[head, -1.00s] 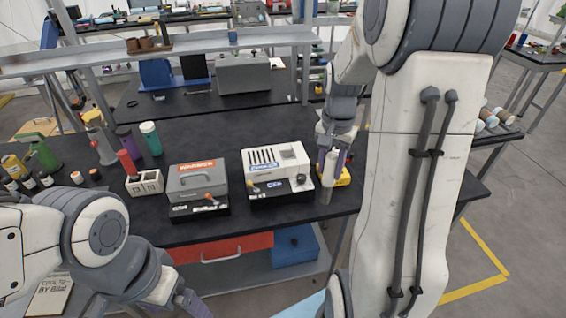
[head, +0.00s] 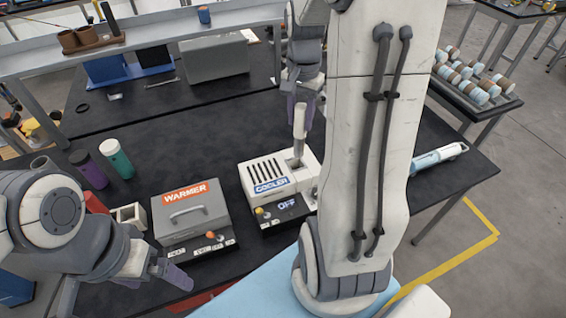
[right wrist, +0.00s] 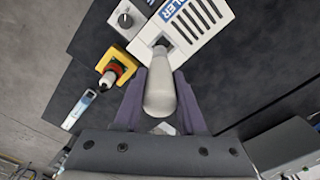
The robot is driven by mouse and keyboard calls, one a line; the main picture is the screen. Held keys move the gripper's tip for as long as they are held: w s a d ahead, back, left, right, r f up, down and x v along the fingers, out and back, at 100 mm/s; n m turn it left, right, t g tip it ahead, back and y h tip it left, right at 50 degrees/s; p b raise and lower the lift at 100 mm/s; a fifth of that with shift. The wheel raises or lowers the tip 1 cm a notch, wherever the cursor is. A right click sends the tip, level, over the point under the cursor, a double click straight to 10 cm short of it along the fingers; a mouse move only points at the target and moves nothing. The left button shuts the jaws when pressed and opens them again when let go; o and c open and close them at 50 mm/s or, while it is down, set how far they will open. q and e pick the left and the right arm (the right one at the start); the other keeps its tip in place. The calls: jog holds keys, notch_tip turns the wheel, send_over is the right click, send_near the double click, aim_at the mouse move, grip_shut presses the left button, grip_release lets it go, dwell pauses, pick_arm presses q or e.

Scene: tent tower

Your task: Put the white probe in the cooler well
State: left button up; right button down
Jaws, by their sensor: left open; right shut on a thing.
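The white probe (head: 299,122) is upright in my right gripper (head: 300,112), above the cooler (head: 272,178). Its lower end is at the dark square well (head: 295,159) in the cooler's top. In the right wrist view the probe (right wrist: 160,95) lies between the two purple fingers of my right gripper (right wrist: 160,105), pointing at the cooler well (right wrist: 163,42). I cannot tell how far its lower end is inside. The cooler's front sign reads OFF. My left gripper (head: 168,276) is open and empty at the lower left, in front of the warmer.
The grey warmer (head: 188,213) stands left of the cooler. A green bottle (head: 117,158) and a purple bottle (head: 88,170) stand further left. A yellow box with a red button (right wrist: 113,70) is beside the cooler. A blue-white device (head: 438,157) lies at the table's right.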

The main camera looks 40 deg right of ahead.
aim_at(297, 146)
jog(key=shift+w+f, duration=0.25)
jog(key=shift+f, duration=0.05)
jog(key=f+p, duration=0.1)
jog(key=f, duration=0.4)
jog(key=shift+w+f, duration=0.1)
jog(key=shift+w, duration=0.1)
notch_tip(297, 146, down, 4)
jog(key=shift+p, duration=0.3)
pick_arm(q)
jog(key=shift+w+r, duration=0.35)
jog(key=shift+r, duration=0.5)
pick_arm(e)
jog(key=shift+s+f, duration=0.1)
pick_arm(q)
jog(key=shift+f, duration=0.1)
pick_arm(e)
jog(key=shift+f, duration=0.1)
jog(key=shift+f, duration=0.1)
jog(key=shift+c, duration=2.4)
grip_release()
